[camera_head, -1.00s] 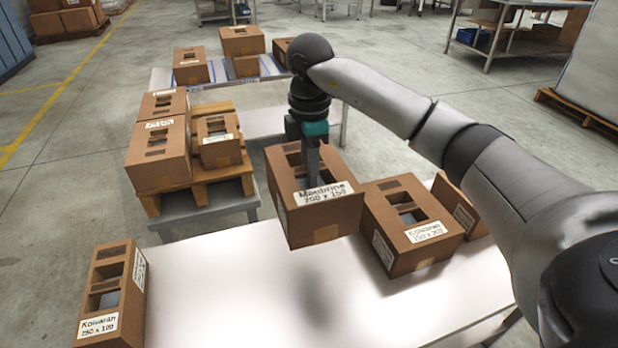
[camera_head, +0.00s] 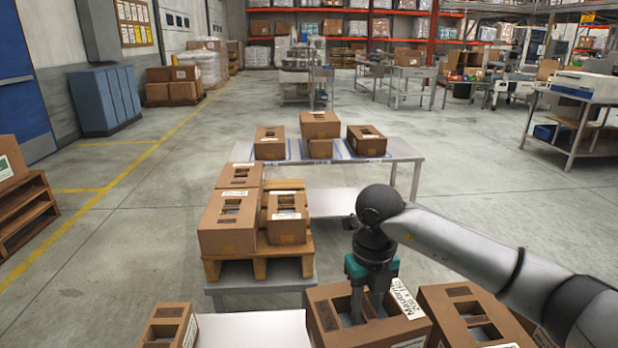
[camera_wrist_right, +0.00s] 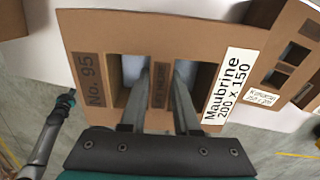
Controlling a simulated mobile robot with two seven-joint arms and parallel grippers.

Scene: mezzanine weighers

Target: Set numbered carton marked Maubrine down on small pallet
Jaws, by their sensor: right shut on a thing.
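The brown carton marked Maubrine (camera_head: 330,318) is at the bottom of the head view, in front of and to the right of the small pallet. My right gripper (camera_head: 368,312) is shut on its middle strip, one finger in each top window. The right wrist view shows the carton (camera_wrist_right: 100,45) labelled No. 95 and Maubrine 200 x 150. The small wooden pallet (camera_head: 290,252) rests on a low grey stand and bears several cartons, including a taller one (camera_head: 228,240) and a smaller one (camera_head: 287,232).
Another carton (camera_head: 460,312) stands right of the held one, and one (camera_head: 165,328) at the lower left, on the pale table (camera_head: 255,330). A farther table (camera_head: 400,150) holds several cartons. Pallet space beside the cartons is hard to judge.

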